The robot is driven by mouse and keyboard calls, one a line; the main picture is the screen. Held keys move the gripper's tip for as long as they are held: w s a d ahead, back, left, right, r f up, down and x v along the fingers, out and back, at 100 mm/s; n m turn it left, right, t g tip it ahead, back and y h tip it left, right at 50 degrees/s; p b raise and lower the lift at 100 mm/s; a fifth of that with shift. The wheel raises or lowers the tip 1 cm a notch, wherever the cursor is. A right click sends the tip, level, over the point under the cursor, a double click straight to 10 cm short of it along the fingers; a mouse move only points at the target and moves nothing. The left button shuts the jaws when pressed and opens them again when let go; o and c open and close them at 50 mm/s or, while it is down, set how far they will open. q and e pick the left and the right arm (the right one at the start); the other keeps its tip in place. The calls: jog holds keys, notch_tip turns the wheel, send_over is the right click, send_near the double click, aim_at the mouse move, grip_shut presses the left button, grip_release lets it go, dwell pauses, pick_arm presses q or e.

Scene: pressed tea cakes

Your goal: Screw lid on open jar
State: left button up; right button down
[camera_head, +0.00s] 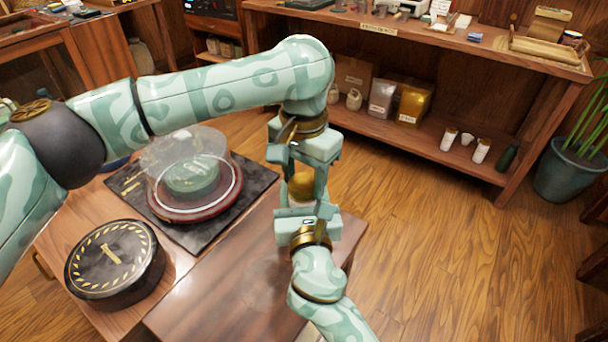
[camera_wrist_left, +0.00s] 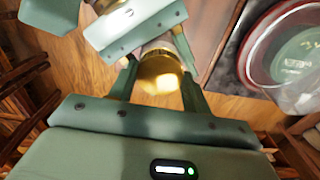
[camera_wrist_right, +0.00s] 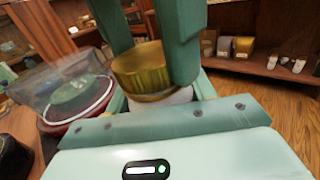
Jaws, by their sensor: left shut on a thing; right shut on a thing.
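A gold lid (camera_head: 302,186) is between my two grippers, which face each other above the dark wooden tabletop's right edge. My left gripper (camera_head: 301,180) comes from above and is shut on the lid; the lid also shows between its fingers in the left wrist view (camera_wrist_left: 160,74). My right gripper (camera_head: 304,207) comes from below and is shut on a pale jar (camera_wrist_right: 172,97). In the right wrist view the lid (camera_wrist_right: 140,68) sits directly over the jar. The jar is mostly hidden by fingers and lid. I cannot tell whether the threads are engaged.
A black slate tray (camera_head: 262,176) holds a red round dish (camera_head: 158,207) with a green tea cake (camera_head: 192,173) and a transparent cover (camera_head: 160,148). A black round tin (camera_head: 113,262) stands front left. A wooden shelf (camera_head: 425,138) with bags and cups stands behind.

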pick_arm(q)
jog(key=m, duration=0.6)
jog(key=shift+m, duration=0.3)
jog(key=m, duration=0.3)
jog(key=shift+f, duration=0.1)
jog(key=m, duration=0.6)
jog(key=shift+m, duration=0.3)
jog(key=m, duration=0.6)
jog(key=shift+m, duration=0.3)
jog(key=m, duration=0.6)
jog(key=shift+w+m, duration=0.1)
jog(key=shift+m, duration=0.3)
jog(key=o, duration=1.1)
jog(key=shift+r, duration=2.25)
jog(key=shift+c, duration=0.4)
